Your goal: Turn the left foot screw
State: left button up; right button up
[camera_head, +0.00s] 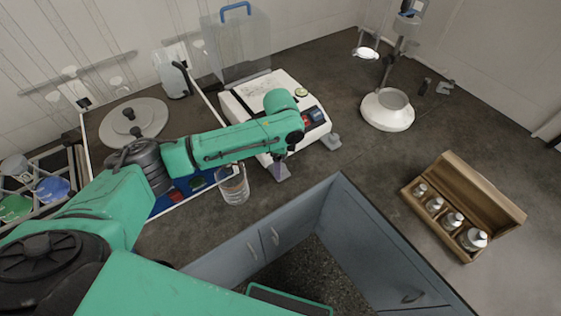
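A white instrument (250,97) stands on the dark bench, with a round greenish level (301,93) on top and a small red-and-blue panel on its front. A grey foot (332,141) shows at its right front corner. Another grey foot (281,173) shows at its left front corner, partly hidden by my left arm. My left arm crosses the instrument's front, and my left gripper (281,156) points down right over the left foot. The gripper is small and mostly hidden by the wrist, so its opening and any contact cannot be told. My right gripper is out of view.
A glass beaker (233,184) stands close left of the left foot, under my forearm. A clear box (237,45) with a blue handle is behind. A white-based stand (387,110) and a wooden box of metal weights (463,205) are to the right. The bench front edge is near.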

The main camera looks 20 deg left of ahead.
pick_arm(q)
jog(key=shift+s+f, duration=0.1)
jog(key=shift+f, duration=0.05)
jog(key=shift+s, duration=0.1)
jog(key=c, duration=0.3)
grip_shut()
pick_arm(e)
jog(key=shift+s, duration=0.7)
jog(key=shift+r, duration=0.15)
